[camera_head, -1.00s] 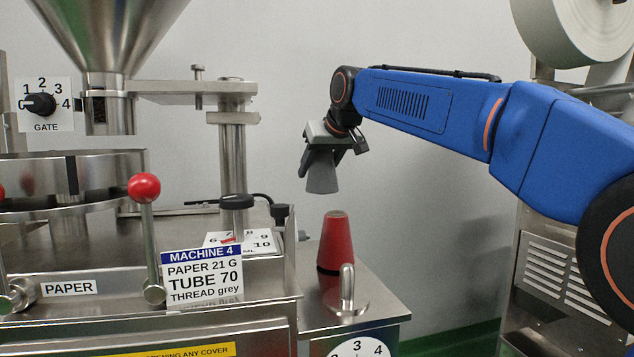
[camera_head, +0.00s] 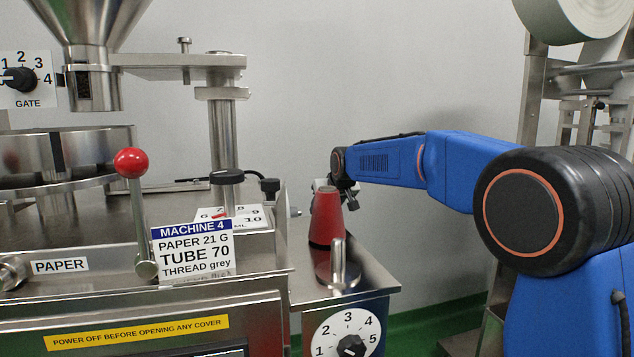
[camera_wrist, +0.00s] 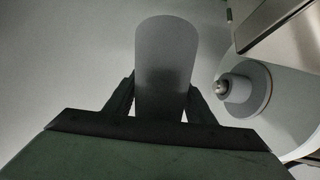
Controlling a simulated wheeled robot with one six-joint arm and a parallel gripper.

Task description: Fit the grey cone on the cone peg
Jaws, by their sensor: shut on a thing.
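My gripper (camera_wrist: 163,98) is shut on the grey cone (camera_wrist: 166,62), which sits between its two fingers in the wrist view. In the head view my gripper (camera_head: 346,194) is low behind the red cone (camera_head: 327,218), which hides most of it and the grey cone. An upright metal peg (camera_head: 338,262) with a rounded top stands bare on a round base, in front of the red cone. In the wrist view a round hub with a metal tip (camera_wrist: 235,90) lies right of the grey cone, apart from it; I cannot tell which part it is.
The steel machine (camera_head: 80,235) fills the left, with a red-knobbed lever (camera_head: 131,163) and a sign reading THREAD grey (camera_head: 193,252). A numbered dial (camera_head: 350,344) is below the peg. A metal rack (camera_head: 540,70) stands at the right. The wall behind is clear.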

